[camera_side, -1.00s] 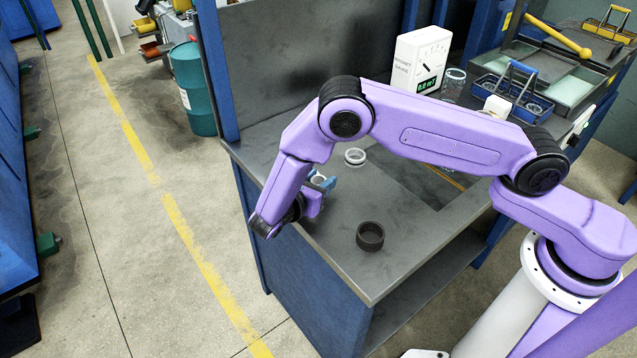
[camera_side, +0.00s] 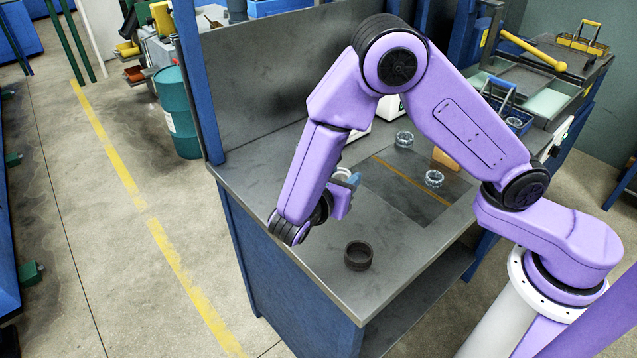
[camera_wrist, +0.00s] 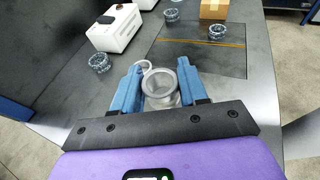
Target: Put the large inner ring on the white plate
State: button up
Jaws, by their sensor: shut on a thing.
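My gripper (camera_wrist: 160,88) has its blue fingers closed on the sides of a grey metal ring (camera_wrist: 158,83), held upright between them above the table. In the side view my gripper (camera_side: 346,178) is mostly hidden behind my own wrist, and the held ring barely shows. I cannot make out a white plate in either view.
A white gauge box (camera_wrist: 116,27) stands at the back of the grey table (camera_side: 300,258). Several bearings, one here (camera_wrist: 99,63), and a cardboard box (camera_wrist: 213,8) stand around a dark rectangle (camera_wrist: 200,55) on the tabletop. The tabletop around the dark ring is clear.

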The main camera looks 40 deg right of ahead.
jog(key=s+d+r, duration=0.2)
jog(key=s, duration=0.3)
jog(key=w+a+f, duration=0.1)
jog(key=w+f, duration=0.1)
jog(key=w, duration=0.3)
jog(key=w+a+f, duration=0.2)
jog(key=w+f, duration=0.1)
jog(key=w, duration=0.2)
jog(key=w+a+f, duration=0.1)
jog(key=w+f, duration=0.2)
jog(key=w, duration=0.2)
jog(key=shift+w+a, duration=0.1)
jog(key=shift+a, duration=0.1)
jog(key=shift+w+a+f, duration=0.15)
jog(key=shift+w+f, duration=0.3)
jog(key=shift+f, duration=1.7)
jog(key=shift+f, duration=0.15)
jog(key=o, duration=1.2)
